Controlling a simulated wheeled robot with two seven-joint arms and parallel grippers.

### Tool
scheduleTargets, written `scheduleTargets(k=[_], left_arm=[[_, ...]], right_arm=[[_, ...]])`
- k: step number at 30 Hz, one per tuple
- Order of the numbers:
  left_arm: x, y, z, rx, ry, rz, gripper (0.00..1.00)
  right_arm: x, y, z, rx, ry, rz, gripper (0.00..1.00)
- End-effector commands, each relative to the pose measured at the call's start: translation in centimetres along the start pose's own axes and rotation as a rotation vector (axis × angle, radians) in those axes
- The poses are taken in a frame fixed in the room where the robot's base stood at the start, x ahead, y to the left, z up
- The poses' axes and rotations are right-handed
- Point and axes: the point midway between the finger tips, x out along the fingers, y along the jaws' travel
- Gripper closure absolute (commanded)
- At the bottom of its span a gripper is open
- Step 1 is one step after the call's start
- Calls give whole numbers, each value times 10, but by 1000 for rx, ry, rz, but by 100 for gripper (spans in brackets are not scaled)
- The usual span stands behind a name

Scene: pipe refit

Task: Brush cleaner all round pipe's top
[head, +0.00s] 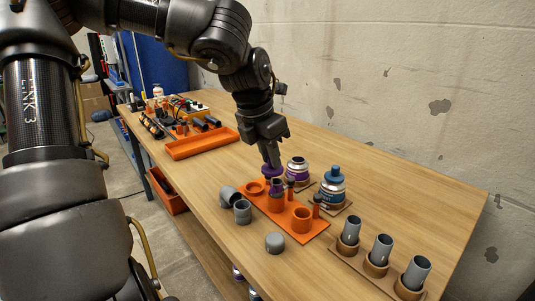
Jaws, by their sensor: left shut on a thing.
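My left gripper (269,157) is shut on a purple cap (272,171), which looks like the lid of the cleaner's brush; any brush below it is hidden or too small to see. The cap is just above and left of a short pipe (277,187) standing upright in an orange holder (276,203). The pipe's top looks purple; I cannot tell how far round the colour goes, nor whether the brush touches it. A purple-and-white can (297,170), seemingly the cleaner without its lid, stands just behind. My right gripper is not in view.
A blue can (332,187) with its lid on stands right of the orange base plate (312,231). Grey fittings (243,212) and a grey cap (275,243) lie in front. Pipes in brown holders (381,250) stand front right. An orange tray (203,144) lies at back left.

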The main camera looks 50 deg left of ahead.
Motion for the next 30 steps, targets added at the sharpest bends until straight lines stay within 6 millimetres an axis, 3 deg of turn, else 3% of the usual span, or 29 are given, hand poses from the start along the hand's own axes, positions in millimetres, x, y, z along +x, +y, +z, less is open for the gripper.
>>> scheduleTargets(k=[30], left_arm=[[2,-10,8,1,0,0,100]], right_arm=[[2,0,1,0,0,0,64]])
